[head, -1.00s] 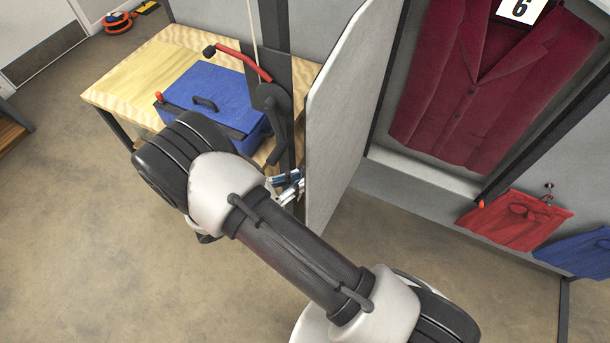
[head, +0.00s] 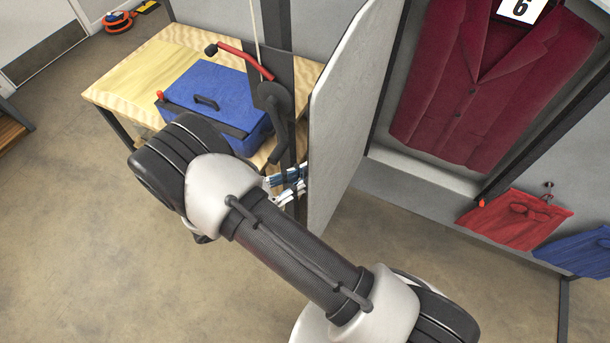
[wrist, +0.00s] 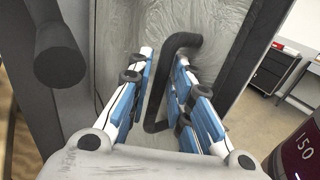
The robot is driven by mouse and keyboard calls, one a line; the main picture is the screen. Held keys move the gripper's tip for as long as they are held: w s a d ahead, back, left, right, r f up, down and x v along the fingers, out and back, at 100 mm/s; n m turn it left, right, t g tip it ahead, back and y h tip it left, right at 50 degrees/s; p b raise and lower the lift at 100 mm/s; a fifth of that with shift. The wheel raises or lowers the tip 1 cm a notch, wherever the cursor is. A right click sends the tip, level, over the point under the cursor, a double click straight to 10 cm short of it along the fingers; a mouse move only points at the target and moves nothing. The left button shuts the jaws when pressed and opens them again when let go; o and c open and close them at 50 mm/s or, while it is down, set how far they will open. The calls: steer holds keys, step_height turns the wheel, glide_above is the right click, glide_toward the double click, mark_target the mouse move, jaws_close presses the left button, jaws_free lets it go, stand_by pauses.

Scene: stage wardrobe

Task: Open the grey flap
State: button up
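The grey flap (head: 345,125) stands swung out from the wardrobe front in the head view, seen nearly edge-on, with the space behind it exposed. In the wrist view its pale grey face (wrist: 160,18) carries a dark bent bar handle (wrist: 157,95). My gripper (head: 288,184) is at the flap's left side in the head view, partly hidden by my arm. In the wrist view my gripper (wrist: 163,80) has its blue-padded fingers apart, one on each side of the handle. A gap shows at the left finger; contact at the right finger is unclear.
A dark red jacket (head: 470,95) hangs behind the flap. A blue box (head: 215,95) sits on a wooden table (head: 130,75) left of the flap. A dark post with a red-handled lever (head: 245,58) stands close to my gripper. Floor at lower left is clear.

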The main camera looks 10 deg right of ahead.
steer(key=v, duration=1.1)
steer(key=shift+a, duration=0.15)
steer(key=shift+f, duration=0.1)
